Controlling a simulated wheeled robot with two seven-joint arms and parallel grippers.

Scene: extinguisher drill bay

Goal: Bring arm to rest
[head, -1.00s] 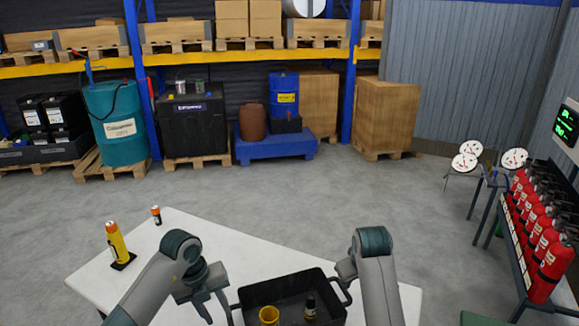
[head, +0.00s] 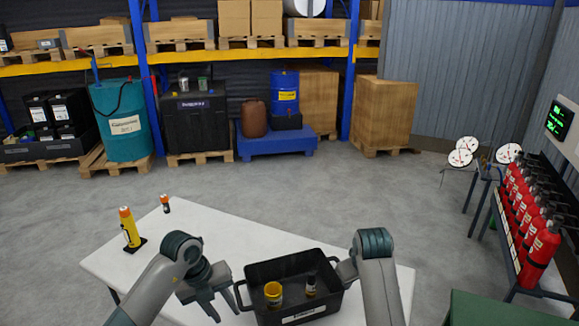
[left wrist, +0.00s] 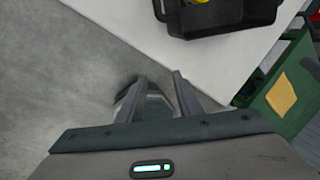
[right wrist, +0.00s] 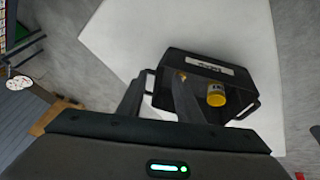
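My left gripper (head: 212,300) is open and empty at the table's near side, left of a black tray. Its two fingers stand apart in the left wrist view (left wrist: 160,78). My right gripper (head: 343,277) is at the tray's right end, by the handle. In the right wrist view its fingers (right wrist: 155,78) are apart, with the tray's handle showing near the gap. I cannot tell whether they touch it. The black tray (head: 260,270) has a white label on its near side and holds a yellow container (head: 273,292) and a dark bottle (head: 311,285).
The white table (head: 215,235) carries a yellow torch-like object (head: 130,229) and a small dark-and-orange one (head: 165,204) at its left. Red extinguishers (head: 540,252) stand on a rack at right. A green box (head: 510,310) is at lower right.

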